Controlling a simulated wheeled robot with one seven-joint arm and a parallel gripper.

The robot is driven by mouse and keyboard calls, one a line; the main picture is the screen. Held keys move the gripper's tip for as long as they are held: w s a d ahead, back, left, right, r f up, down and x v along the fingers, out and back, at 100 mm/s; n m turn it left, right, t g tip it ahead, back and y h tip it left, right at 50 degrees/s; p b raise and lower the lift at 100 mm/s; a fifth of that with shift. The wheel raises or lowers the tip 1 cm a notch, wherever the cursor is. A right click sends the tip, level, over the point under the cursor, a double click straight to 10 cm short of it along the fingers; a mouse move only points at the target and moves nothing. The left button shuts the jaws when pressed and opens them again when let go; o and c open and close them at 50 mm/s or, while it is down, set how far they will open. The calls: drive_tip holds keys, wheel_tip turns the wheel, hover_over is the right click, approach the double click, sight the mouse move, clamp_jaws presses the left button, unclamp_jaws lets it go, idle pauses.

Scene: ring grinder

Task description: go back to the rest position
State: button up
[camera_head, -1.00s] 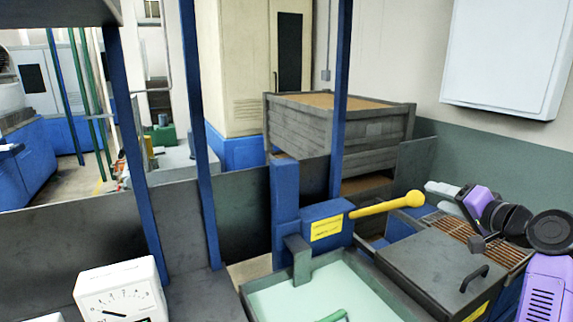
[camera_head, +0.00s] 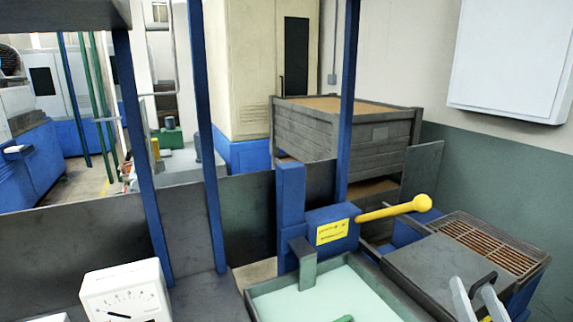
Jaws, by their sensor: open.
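My gripper (camera_head: 473,287) shows at the bottom right edge of the view. Only its two pale grey fingers are visible, spread apart with a gap between them. They appear in front of the dark lid (camera_head: 425,262) and overlap its black handle in the picture. I cannot tell how far above the lid they are. No held object shows. The rest of my arm is out of view.
A yellow lever (camera_head: 385,212) with a round knob sticks out from a blue box (camera_head: 325,218). A rusty grate (camera_head: 490,245) lies behind the lid.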

drive_tip(key=s+a+f+n+g+y, duration=0.1)
drive_tip(key=s+a+f, duration=0.3)
drive_tip(key=s, duration=0.7)
drive_tip(key=s+a+f+n+g+y, duration=0.1)
drive_tip(key=s+a+f+n+y, duration=0.2)
drive_tip(key=s+a, duration=0.5)
drive_tip(key=s+a+f+n+g+y, duration=0.1)
drive_tip(key=s+a+f, duration=0.4)
drive_tip(key=s, duration=1.1)
drive_tip(key=shift+s+a+n+g+y+b, duration=0.15)
drive_tip(key=shift+a+n+g+y+b, duration=0.2)
drive_tip(key=shift+a+n+g, duration=0.45)
drive_tip(key=shift+a, duration=0.1)
